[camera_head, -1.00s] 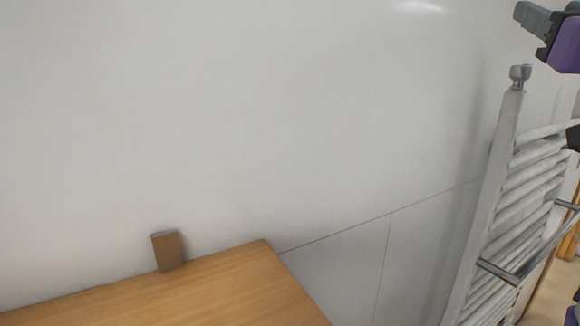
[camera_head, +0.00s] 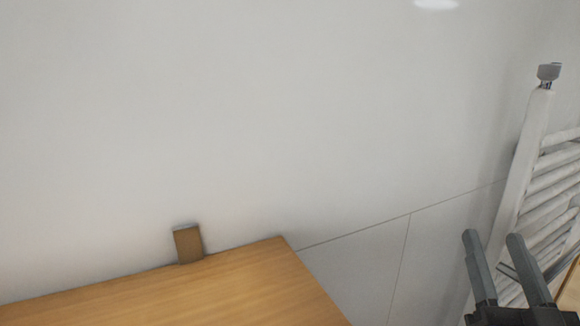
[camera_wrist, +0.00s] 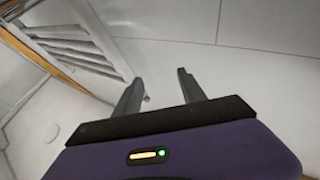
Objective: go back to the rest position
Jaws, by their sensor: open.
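My gripper (camera_head: 492,238) is at the lower right of the head view, in front of the white towel radiator. Its two grey fingers are apart and point up in the picture, with nothing between them. In the wrist view my gripper (camera_wrist: 158,86) also shows open and empty, with pale wall and floor beyond it.
A wooden tabletop (camera_head: 200,290) fills the lower left, with a small brown block (camera_head: 188,244) at its back edge by the white wall. The white towel radiator (camera_head: 527,150) stands at the right and shows upper left in the wrist view (camera_wrist: 75,45).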

